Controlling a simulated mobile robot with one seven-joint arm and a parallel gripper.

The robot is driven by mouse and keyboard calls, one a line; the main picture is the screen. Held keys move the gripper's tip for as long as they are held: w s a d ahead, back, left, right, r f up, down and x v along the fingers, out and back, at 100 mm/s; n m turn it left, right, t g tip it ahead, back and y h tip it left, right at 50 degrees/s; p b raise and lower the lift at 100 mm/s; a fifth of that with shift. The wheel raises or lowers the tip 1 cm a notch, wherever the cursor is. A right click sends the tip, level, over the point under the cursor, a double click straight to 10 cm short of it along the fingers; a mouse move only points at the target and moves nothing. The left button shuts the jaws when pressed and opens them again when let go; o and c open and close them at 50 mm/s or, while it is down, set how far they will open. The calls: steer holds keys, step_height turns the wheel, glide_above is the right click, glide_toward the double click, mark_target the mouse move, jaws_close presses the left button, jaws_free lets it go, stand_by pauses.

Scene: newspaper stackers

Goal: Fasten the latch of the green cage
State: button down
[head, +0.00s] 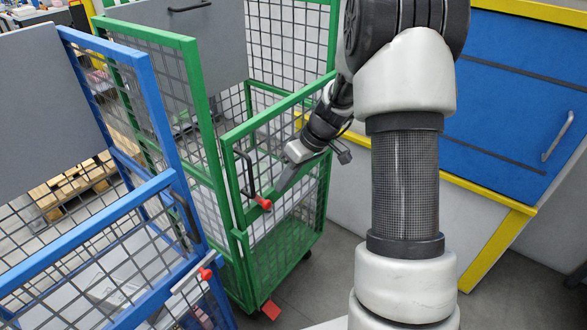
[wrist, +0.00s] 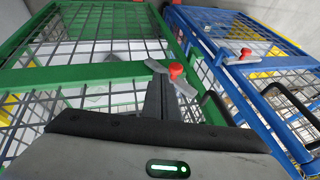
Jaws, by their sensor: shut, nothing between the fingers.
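The green cage (head: 225,150) stands in the middle of the head view, with mesh sides and a lower front gate. Its latch has a red knob (head: 264,203) near the gate's left post, just below a black handle (head: 245,174). In the wrist view the red knob (wrist: 176,71) sits on a short grey latch bar (wrist: 187,89) that lies slanted. My gripper (head: 280,188) is shut and empty, its fingertips close to the right of the knob. In the wrist view the fingers (wrist: 158,88) point at the latch; I cannot tell if they touch it.
A blue cage (head: 155,100) stands close on the left, with its own red-knobbed latch (head: 206,274). A blue cabinet (head: 510,95) with yellow trim is on the right. A red piece (head: 271,309) shows at the green cage's base. Grey floor is open in front of the cabinet.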

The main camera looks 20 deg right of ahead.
mark_target(265, 204)
steer(key=shift+s+a+f, duration=0.3)
steer(key=shift+a+f, duration=0.2)
steer(key=shift+a, duration=0.1)
steer(key=shift+s+a+f, duration=0.25)
steer(key=shift+a+f, duration=0.2)
steer(key=shift+a, duration=0.15)
steer(key=shift+a+b, duration=0.1)
steer(key=shift+b, duration=0.25)
